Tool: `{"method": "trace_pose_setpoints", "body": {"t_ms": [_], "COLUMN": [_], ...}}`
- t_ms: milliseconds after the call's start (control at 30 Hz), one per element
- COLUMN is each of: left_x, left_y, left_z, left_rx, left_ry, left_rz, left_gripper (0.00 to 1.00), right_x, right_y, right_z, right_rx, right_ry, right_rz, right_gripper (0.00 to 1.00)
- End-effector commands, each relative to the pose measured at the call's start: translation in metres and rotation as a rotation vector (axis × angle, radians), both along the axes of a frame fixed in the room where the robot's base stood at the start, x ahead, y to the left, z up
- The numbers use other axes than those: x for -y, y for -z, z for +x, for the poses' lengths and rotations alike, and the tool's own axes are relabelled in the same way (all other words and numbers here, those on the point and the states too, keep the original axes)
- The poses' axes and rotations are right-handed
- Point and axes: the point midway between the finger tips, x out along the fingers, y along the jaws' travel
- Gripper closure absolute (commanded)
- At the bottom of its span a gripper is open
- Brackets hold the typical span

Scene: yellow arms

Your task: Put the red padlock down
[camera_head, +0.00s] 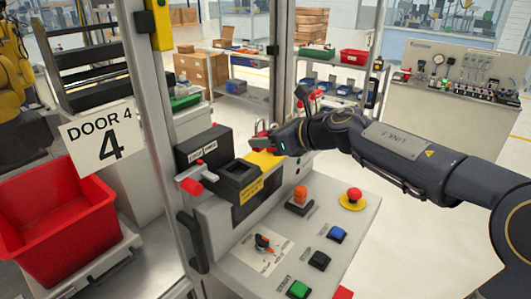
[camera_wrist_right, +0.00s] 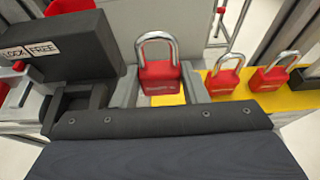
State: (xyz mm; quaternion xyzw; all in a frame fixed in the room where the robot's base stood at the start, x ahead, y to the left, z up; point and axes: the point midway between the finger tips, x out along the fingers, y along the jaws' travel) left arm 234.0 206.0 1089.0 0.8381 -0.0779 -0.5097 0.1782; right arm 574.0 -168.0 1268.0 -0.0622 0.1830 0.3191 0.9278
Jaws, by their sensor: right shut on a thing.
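A red padlock (camera_wrist_right: 160,82) with a silver shackle stands upright between the two grey fingers of my right gripper (camera_wrist_right: 160,72), which is shut on it. In the head view my right gripper (camera_head: 262,141) is over the yellow surface beside the black lock box, and a bit of red padlock shows at its tip. Two more red padlocks, a nearer one (camera_wrist_right: 222,78) and a farther one (camera_wrist_right: 270,74), rest on the yellow surface (camera_wrist_right: 238,90) to the right in the wrist view. Whether the held padlock touches anything below is hidden. My left gripper is out of view.
The black lock box (camera_head: 203,148) with a red handle (camera_head: 194,182) stands left of my gripper, by a metal door post (camera_head: 150,120). The grey control panel (camera_head: 325,225) in front carries coloured buttons and a red emergency button (camera_head: 354,196). A red bin (camera_head: 60,225) is at left.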

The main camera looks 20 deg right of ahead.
Motion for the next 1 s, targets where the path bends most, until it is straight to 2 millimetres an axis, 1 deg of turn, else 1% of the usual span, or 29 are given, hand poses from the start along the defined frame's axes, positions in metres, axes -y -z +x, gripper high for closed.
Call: {"method": "trace_pose_setpoints", "body": {"t_ms": [33,167,267,333,433,533,767,867,900,1000], "left_x": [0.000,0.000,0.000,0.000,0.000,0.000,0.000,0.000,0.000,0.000], "left_y": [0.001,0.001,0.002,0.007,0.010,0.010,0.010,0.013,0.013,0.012], "left_z": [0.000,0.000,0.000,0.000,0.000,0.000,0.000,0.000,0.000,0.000], "left_rx": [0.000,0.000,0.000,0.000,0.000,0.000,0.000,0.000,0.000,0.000], "left_ry": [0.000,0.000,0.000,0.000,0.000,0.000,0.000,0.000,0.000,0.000], "left_rz": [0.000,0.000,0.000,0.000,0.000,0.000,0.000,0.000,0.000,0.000], "left_gripper": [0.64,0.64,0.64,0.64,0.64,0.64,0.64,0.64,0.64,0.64], "right_x": [0.001,0.002,0.002,0.003,0.003,0.003,0.002,0.002,0.002,0.002], "right_y": [0.006,0.012,0.022,0.036,0.048,0.052,0.051,0.055,0.055,0.054], "right_z": [0.005,0.011,0.018,0.019,0.018,0.018,0.018,0.018,0.018,0.018], "right_rx": [-0.001,0.001,-0.002,-0.002,-0.002,0.001,0.002,0.002,0.001,0.001], "right_ry": [0.000,0.001,0.000,0.001,0.001,0.001,0.001,0.001,0.000,0.000], "right_rz": [0.001,0.000,0.001,0.002,0.001,0.000,0.000,0.000,0.000,-0.001], "right_gripper": [0.85,0.85,0.85,0.85,0.85,0.85,0.85,0.85,0.59,0.46]}}
